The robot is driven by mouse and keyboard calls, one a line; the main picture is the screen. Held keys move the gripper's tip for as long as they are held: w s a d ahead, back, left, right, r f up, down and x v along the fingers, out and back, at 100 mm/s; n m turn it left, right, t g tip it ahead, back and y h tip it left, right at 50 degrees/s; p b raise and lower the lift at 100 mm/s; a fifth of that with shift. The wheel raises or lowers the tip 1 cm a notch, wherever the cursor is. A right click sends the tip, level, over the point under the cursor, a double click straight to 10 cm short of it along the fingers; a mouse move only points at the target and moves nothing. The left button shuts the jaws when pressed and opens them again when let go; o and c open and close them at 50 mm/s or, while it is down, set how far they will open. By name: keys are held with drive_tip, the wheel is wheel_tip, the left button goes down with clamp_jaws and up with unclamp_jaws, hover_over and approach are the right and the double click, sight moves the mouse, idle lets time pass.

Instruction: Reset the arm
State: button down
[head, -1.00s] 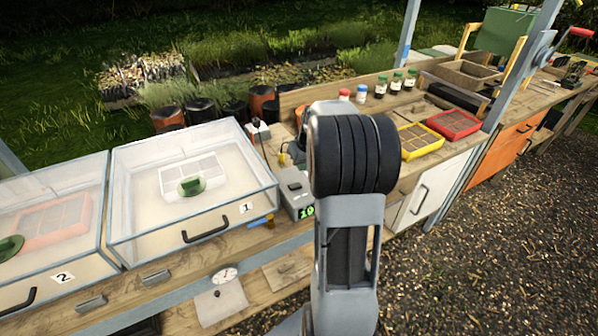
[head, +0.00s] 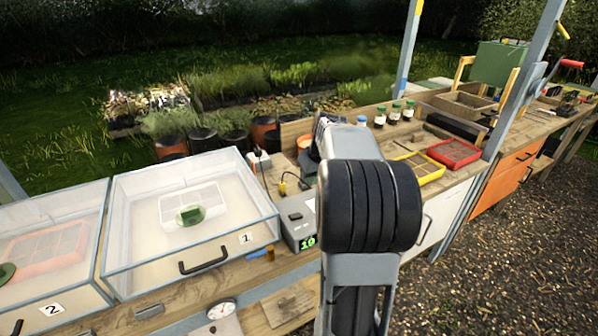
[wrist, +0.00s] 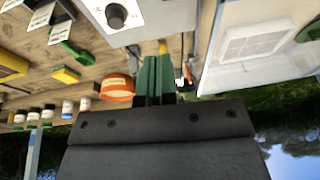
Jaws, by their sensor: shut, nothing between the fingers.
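My arm rises in the centre of the head view, with its dark ribbed joint in front of the bench. My gripper is not clearly seen there; it is hidden behind the arm. In the wrist view, which looks upside down, my gripper (wrist: 155,76) shows two green fingers side by side, shut with nothing between them. The fingers point over the wooden bench, close to a grey box with a black knob (wrist: 117,15). I cannot tell whether the fingertips touch anything.
Clear-lidded box 1 (head: 128,272) and box 2 (head: 70,308) stand at the left. A meter with a green display (head: 300,222) is beside box 1. Gravel ground lies at right.

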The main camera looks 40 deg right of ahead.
drive_tip(key=s+a+f+n, duration=0.1)
drive_tip(key=s+a, duration=0.6)
drive_tip(key=a, duration=0.5)
drive_tip(key=s+a+f, duration=0.1)
drive_tip(key=s+a, duration=0.6)
drive_tip(key=a, duration=0.5)
drive_tip(key=shift+a+f+n+t, duration=0.2)
drive_tip(key=shift+n+t, duration=0.2)
drive_tip(key=shift+s+d, duration=0.1)
